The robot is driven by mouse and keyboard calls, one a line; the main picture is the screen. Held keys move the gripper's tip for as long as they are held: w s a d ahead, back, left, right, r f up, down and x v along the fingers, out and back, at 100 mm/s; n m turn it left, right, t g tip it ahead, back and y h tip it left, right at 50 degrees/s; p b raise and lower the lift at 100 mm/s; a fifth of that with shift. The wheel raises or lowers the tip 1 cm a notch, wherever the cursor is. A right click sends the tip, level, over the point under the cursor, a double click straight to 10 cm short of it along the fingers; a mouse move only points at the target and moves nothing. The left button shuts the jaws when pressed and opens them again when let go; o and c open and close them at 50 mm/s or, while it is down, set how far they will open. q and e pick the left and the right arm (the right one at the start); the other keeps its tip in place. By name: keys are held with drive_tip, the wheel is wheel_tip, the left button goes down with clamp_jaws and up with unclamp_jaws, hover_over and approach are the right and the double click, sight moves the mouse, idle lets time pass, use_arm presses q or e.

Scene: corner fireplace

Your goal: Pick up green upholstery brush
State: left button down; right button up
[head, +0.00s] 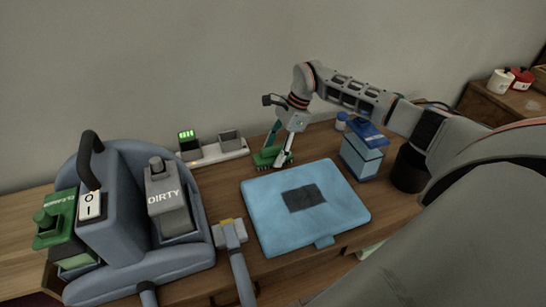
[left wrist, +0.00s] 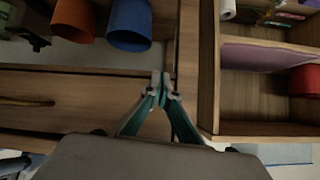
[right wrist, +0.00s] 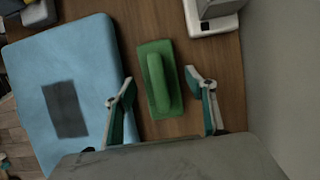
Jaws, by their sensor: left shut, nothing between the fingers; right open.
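The green upholstery brush (right wrist: 158,80) lies on the wooden table, its long raised handle upward, in the right wrist view. In the head view the brush (head: 267,157) is at the back of the table, partly hidden by my right gripper (head: 284,150). My right gripper (right wrist: 161,105) is open, with one finger on each side of the brush's near end; I cannot tell whether they touch it. My left gripper (left wrist: 160,82) is shut and empty, away from the brush, over wooden furniture with open compartments.
A light blue folded pad (head: 345,207) lies in front of the brush. A charger (head: 222,151) stands behind left, near the wall. A blue-grey cleaning machine (head: 110,220) fills the left side. A blue-and-white box (head: 360,160) stands at right.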

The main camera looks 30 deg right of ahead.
sight(273, 147)
drive_tip(key=shift+a+f, duration=0.25)
drive_tip(key=shift+f, duration=0.45)
use_arm(q)
drive_tip(key=shift+w+r, duration=0.25)
use_arm(e)
drive_tip(key=shift+w, duration=0.1)
drive_tip(key=c, duration=1.3)
drive_tip(key=shift+r, duration=0.6)
use_arm(q)
drive_tip(key=shift+w+r+p, duration=0.15)
drive_tip(key=shift+r+p, duration=0.3)
drive_tip(key=shift+r, duration=0.1)
use_arm(e)
wheel_tip(273, 147, up, 19)
drive_tip(key=shift+f, duration=0.1)
